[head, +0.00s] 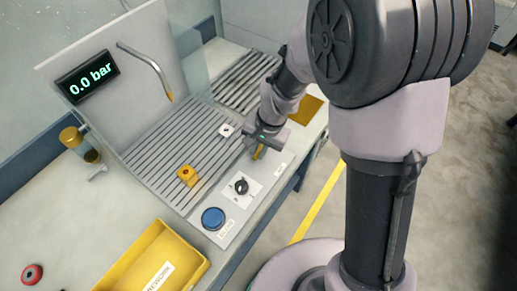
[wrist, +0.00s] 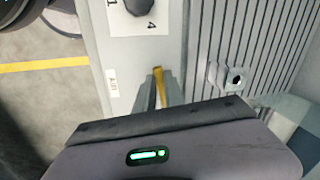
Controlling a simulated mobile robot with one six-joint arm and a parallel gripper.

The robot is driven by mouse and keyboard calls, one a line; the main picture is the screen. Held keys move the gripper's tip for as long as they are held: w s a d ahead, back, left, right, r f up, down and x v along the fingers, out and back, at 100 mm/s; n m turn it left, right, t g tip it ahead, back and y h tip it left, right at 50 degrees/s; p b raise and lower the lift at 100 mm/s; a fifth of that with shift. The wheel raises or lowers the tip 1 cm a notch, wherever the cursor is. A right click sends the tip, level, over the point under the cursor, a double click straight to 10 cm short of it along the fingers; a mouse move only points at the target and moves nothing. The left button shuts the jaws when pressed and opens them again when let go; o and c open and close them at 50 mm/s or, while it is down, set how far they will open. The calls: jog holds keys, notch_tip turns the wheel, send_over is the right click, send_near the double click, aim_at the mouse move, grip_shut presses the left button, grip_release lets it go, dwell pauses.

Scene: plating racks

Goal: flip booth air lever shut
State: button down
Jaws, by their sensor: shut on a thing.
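The booth air lever is a slim yellow handle (head: 258,152) on the grey front panel, right of the black knob. In the wrist view the yellow lever (wrist: 159,82) shows between my dark fingers. My gripper (wrist: 156,92) is shut on it, and its body hides the lever's near end. In the head view my gripper (head: 254,147) reaches down to the panel from the upper right. The booth display (head: 87,77) reads 0.0 bar.
On the panel are a black knob (head: 240,186) and a blue button (head: 213,218). A bent nozzle pipe (head: 150,65) hangs above. A yellow tray (head: 185,247) stands in front.

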jog(key=shift+w+a+r+m+p, duration=0.1)
jog(key=shift+a+m+p, duration=0.2)
jog(key=shift+m, duration=0.3)
jog(key=shift+w+a+m, duration=0.2)
jog(key=shift+a+m, duration=0.05)
jog(key=shift+m, duration=0.45)
jog(key=c, duration=1.4)
grip_release()
jog(key=shift+c, duration=0.2)
